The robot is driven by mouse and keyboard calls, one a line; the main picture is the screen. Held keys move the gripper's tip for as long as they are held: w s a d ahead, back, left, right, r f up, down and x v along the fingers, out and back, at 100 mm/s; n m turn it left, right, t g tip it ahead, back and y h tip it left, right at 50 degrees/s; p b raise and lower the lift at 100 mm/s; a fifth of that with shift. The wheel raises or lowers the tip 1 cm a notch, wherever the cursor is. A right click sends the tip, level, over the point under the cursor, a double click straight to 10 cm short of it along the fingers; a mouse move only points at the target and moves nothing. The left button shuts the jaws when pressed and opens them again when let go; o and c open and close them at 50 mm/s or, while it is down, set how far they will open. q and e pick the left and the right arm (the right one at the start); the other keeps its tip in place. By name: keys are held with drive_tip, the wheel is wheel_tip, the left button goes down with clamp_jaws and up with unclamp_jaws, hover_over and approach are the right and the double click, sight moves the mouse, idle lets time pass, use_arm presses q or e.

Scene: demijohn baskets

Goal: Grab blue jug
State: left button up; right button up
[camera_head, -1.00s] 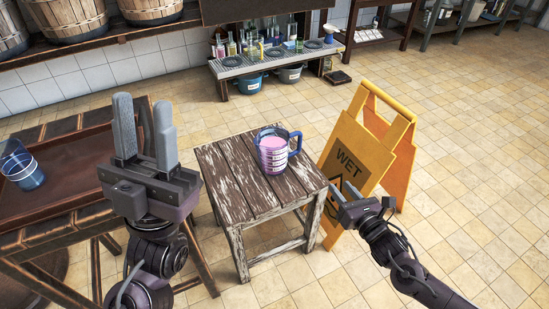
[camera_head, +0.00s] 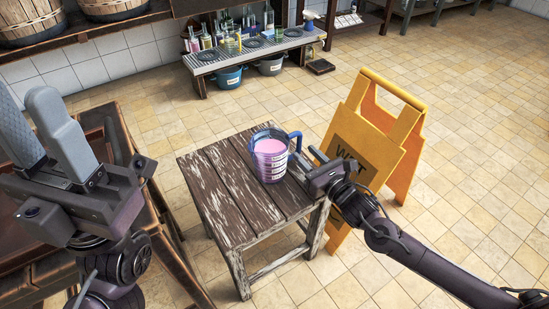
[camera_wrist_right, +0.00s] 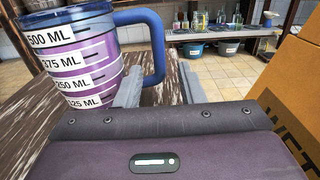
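The blue jug (camera_head: 270,160) is a clear measuring jug with a blue rim and handle, white volume bands and pink liquid. It stands upright on the worn wooden stool (camera_head: 240,205). My right gripper (camera_head: 312,165) is just right of the jug, beside its handle. In the right wrist view the jug (camera_wrist_right: 72,58) fills the upper left. Its handle reaches down toward the gap between my two spread fingers (camera_wrist_right: 160,88); contact cannot be told. My left gripper (camera_head: 40,125) is raised at the far left, open and empty, away from the jug.
A yellow wet-floor sign (camera_head: 385,135) stands close behind and right of my right gripper. A brown wooden table (camera_head: 110,125) is at the left. A low rack (camera_head: 255,48) with bottles and buckets is by the wall. The tiled floor at right is clear.

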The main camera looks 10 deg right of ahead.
sight(300, 148)
drive_tip(key=b+x, duration=0.1)
drive_tip(key=x, duration=0.3)
drive_tip(key=shift+w+r, duration=0.15)
drive_tip(key=shift+r, duration=0.05)
drive_tip(key=shift+c, duration=0.4)
clamp_jaws()
idle(0.7)
drive_tip(key=shift+r, duration=0.1)
